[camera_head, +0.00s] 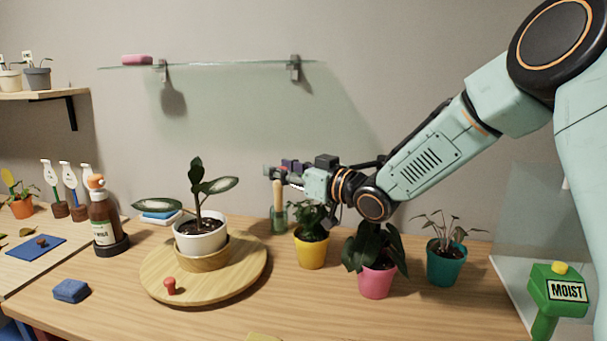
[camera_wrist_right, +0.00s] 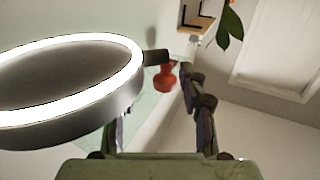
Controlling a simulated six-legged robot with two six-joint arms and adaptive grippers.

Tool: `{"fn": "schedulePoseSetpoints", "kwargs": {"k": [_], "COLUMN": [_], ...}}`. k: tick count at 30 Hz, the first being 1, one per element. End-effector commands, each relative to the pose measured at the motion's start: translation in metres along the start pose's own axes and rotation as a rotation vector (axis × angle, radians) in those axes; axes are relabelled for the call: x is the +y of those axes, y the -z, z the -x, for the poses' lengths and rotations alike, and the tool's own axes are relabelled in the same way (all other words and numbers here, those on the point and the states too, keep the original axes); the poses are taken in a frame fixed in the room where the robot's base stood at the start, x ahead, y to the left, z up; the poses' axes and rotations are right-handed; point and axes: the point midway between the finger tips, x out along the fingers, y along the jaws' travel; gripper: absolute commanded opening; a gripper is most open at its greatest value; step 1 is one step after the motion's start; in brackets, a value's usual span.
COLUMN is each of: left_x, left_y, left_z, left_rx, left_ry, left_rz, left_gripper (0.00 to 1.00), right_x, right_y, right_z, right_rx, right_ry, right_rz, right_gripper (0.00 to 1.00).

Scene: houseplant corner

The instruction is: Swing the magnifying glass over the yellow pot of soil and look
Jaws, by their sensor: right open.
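The yellow pot (camera_head: 312,253) stands on the table with a leafy green plant in it; its soil is hard to make out. The magnifying glass (camera_wrist_right: 75,112) shows in the right wrist view as a grey ring with a bright lit band, at the left. A red knob (camera_wrist_right: 165,76) hangs near its bracket. My right gripper (camera_head: 273,175) is open, above and left of the yellow pot; in the wrist view its fingers (camera_wrist_right: 158,112) are apart with the knob beyond them. I cannot tell whether they touch it. I cannot make out the magnifying glass in the head view.
A pink pot (camera_head: 376,281) and a teal pot (camera_head: 446,266) stand right of the yellow one. A round wooden board (camera_head: 250,268) holds a white pot (camera_head: 201,240). A green MOIST sign (camera_head: 558,296) is at the right. A glass shelf (camera_head: 225,64) is on the wall.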

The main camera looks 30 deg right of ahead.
Motion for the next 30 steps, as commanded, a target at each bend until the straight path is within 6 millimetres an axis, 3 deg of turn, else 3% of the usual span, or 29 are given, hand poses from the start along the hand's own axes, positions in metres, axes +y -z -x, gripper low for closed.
{"fn": "schedulePoseSetpoints", "kwargs": {"k": [12, 30], "left_x": [0.000, 0.000], "left_y": [0.000, 0.000], "left_z": [0.000, 0.000], "left_rx": [0.000, 0.000], "left_ry": [0.000, 0.000], "left_rz": [0.000, 0.000], "left_gripper": [0.40, 0.40], "right_x": [-0.001, 0.005], "right_y": [0.002, 0.002], "right_z": [0.054, 0.099], "right_rx": [0.006, 0.003], "right_ry": [0.000, -0.019], "right_rz": [-0.006, -0.004], "right_gripper": [0.42, 0.42]}}
